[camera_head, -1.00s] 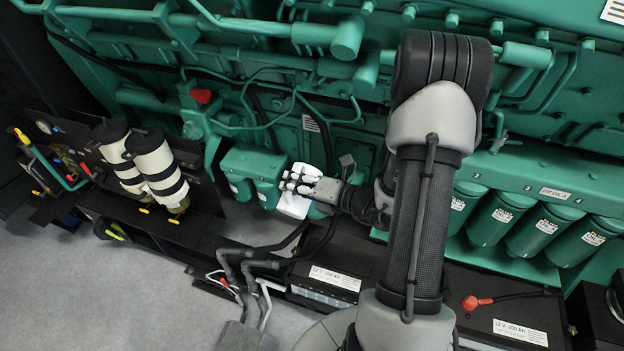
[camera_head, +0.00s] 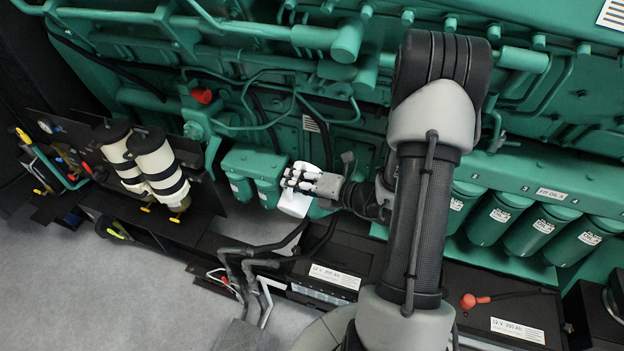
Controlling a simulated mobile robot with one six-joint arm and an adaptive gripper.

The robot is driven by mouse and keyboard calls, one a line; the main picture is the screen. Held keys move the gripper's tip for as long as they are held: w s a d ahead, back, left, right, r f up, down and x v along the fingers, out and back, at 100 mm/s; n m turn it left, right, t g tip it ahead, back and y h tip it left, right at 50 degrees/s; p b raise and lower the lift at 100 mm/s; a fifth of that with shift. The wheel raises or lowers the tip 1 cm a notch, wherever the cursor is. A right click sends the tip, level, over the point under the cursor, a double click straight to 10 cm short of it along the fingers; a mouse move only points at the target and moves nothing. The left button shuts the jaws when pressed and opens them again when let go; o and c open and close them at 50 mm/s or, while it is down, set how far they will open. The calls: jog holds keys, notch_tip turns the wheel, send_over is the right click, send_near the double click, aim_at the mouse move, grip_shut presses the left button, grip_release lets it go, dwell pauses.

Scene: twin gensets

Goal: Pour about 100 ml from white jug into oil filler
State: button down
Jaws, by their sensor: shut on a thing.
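The white jug (camera_head: 294,203) is near the middle of the view, in front of the green engine and tilted in the picture. My gripper (camera_head: 291,180) is shut on it, coming from the right, and its fingers cover part of the jug. The jug's mouth and contents cannot be made out. A red cap-like part (camera_head: 202,96) sits on a green fitting (camera_head: 196,124) up and left of the jug, well apart from it. I cannot tell whether this is the oil filler.
Green canisters (camera_head: 240,187) hang close behind and left of the jug. Two cream filters (camera_head: 158,168) stand on a black panel at the left. Green pipes (camera_head: 272,120) run above. Black batteries (camera_head: 345,255) and hoses (camera_head: 262,250) lie below. Grey floor (camera_head: 130,295) is clear at lower left.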

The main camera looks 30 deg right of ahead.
aim_at(288, 203)
jog(key=shift+w+d+r+p, duration=0.1)
jog(key=shift+d+r+p, duration=0.15)
jog(key=shift+p, duration=0.15)
jog(key=f+b, duration=0.1)
jog(key=b, duration=0.1)
jog(key=s+a+f+n+b, duration=0.1)
jog(key=f+b, duration=0.1)
jog(key=b, duration=0.1)
jog(key=a+f+n+b, duration=0.1)
jog(key=b, duration=0.2)
jog(key=shift+s+a+f+t, duration=0.2)
jog(key=shift+s+f+t, duration=0.05)
jog(key=shift+f+t, duration=0.1)
jog(key=shift+s+a+n+h+b, duration=0.1)
jog(key=shift+a+n+h+b, duration=0.2)
jog(key=shift+b, duration=0.4)
jog(key=shift+d+r+p, duration=0.15)
jog(key=shift+r+p, duration=0.15)
jog(key=shift+r, duration=0.05)
jog(key=shift+f+n, duration=0.1)
jog(key=shift+n, duration=0.2)
jog(key=shift+s+a+f+n+t+b, duration=0.2)
jog(key=shift+a+f+n+t+b, duration=0.2)
jog(key=shift+b, duration=0.9)
